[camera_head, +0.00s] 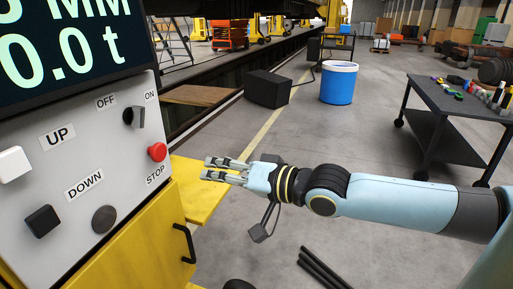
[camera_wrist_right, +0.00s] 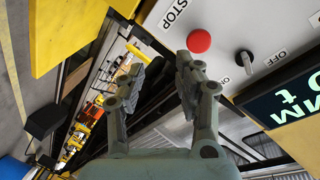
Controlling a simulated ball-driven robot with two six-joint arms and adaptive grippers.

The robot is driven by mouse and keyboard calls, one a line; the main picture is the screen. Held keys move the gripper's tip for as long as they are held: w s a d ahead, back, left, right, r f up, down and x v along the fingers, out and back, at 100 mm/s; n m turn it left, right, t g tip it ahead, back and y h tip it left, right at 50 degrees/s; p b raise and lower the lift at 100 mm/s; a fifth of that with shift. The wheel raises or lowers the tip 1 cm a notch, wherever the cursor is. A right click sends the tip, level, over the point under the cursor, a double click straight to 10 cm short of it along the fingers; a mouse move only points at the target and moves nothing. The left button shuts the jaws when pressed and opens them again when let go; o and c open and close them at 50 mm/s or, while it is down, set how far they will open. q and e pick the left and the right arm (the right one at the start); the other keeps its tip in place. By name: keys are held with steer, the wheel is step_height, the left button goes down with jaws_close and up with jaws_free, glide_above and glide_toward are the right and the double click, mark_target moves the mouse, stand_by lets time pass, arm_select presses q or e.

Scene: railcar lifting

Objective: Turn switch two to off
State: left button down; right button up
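The grey control panel (camera_head: 85,160) stands at the left. Its rotary switch (camera_head: 134,117), with a dark knob, sits below the OFF and ON labels; which label it points to is not clear. No "two" label is readable. The switch also shows at the upper right in the right wrist view (camera_wrist_right: 244,62), near the red STOP button (camera_wrist_right: 199,41). My right gripper (camera_head: 208,168) is to the right of the panel, apart from it. Its fingers (camera_wrist_right: 172,62) are partly open, with an empty gap between the tips. My left gripper is not in view.
The panel also has a red STOP button (camera_head: 157,152), a white UP button (camera_head: 14,164) and a black DOWN button (camera_head: 42,221). A display (camera_head: 70,45) is above. A yellow ledge (camera_head: 200,190) juts out beside the panel. A blue bin (camera_head: 338,84) and dark table (camera_head: 450,100) stand farther back.

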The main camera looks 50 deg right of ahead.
steer(key=s+d+f+g+h+b, duration=0.1)
steer(key=s+d+f, duration=0.1)
steer(key=f, duration=0.8)
steer(key=s+d+f+n+g+h+b, duration=0.1)
steer(key=d+f, duration=0.3)
steer(key=f, duration=0.7)
steer(key=shift+s+g+h+b, duration=0.6)
steer(key=shift+s+g+b, duration=0.05)
steer(key=shift+g+b, duration=0.15)
steer(key=n+t+y, duration=0.4)
steer(key=n+t, duration=0.1)
steer(key=t, duration=0.5)
glide_toward(144, 118)
steer(key=shift+m, duration=0.3)
steer(key=b+x, duration=0.9)
steer(key=b, duration=0.4)
steer(key=shift+w, duration=0.15)
steer(key=shift+r, duration=0.1)
steer(key=shift+c, duration=0.2)
